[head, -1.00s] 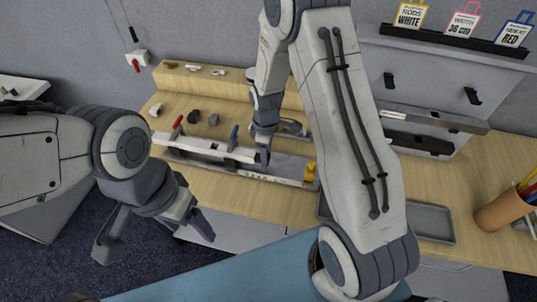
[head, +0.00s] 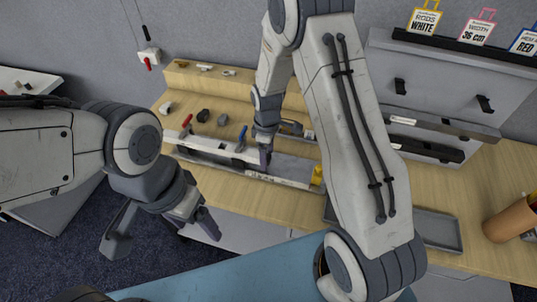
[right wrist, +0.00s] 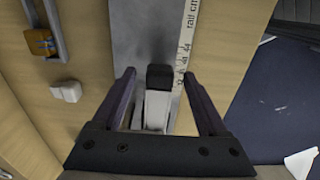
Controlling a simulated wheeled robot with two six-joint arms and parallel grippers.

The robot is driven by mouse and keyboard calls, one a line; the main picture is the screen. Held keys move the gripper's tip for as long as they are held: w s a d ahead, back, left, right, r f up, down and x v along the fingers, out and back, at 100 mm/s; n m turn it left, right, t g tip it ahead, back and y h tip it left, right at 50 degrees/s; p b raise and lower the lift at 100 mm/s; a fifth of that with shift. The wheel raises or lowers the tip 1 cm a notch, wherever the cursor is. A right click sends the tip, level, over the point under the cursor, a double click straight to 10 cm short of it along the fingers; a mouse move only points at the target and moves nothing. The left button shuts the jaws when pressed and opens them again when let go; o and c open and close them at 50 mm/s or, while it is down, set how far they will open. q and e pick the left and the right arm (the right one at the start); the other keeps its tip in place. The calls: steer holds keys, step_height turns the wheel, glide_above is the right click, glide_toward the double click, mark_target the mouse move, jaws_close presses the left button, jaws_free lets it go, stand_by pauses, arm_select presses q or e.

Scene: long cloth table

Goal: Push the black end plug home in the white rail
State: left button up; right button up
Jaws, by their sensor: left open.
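The white rail (head: 210,150) lies in a long grey fixture on the wooden bench, by a red and a blue handle. In the right wrist view the rail's end (right wrist: 157,110) carries the black end plug (right wrist: 160,76). How deep the plug sits cannot be told. My right gripper (right wrist: 159,74) is open, one finger on each side of rail and plug, with gaps visible. In the head view my right gripper (head: 265,158) is at the rail's right end, where the plug is hidden. My left gripper (head: 163,228) is open and empty in front of the bench, left of the fixture.
A ruler strip (right wrist: 187,40) runs beside the rail. A yellow block (head: 317,175) stands at the fixture's right end. Small parts (head: 203,116) lie behind the rail. A grey tray (head: 437,230) and a brown cup (head: 510,222) are on the right.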

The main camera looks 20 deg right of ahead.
step_height(320, 180, up, 10)
steer(key=b, duration=0.2)
steer(key=shift+r, duration=0.25)
stand_by(0.6)
steer(key=s+a+r+m, duration=0.2)
steer(key=s+a+r, duration=0.4)
steer(key=s+a, duration=0.5)
steer(key=s+r+m+y, duration=0.1)
steer(key=s, duration=1.3)
steer(key=shift+s+r+m, duration=0.3)
steer(key=shift+m, duration=0.1)
steer(key=shift+a, duration=0.1)
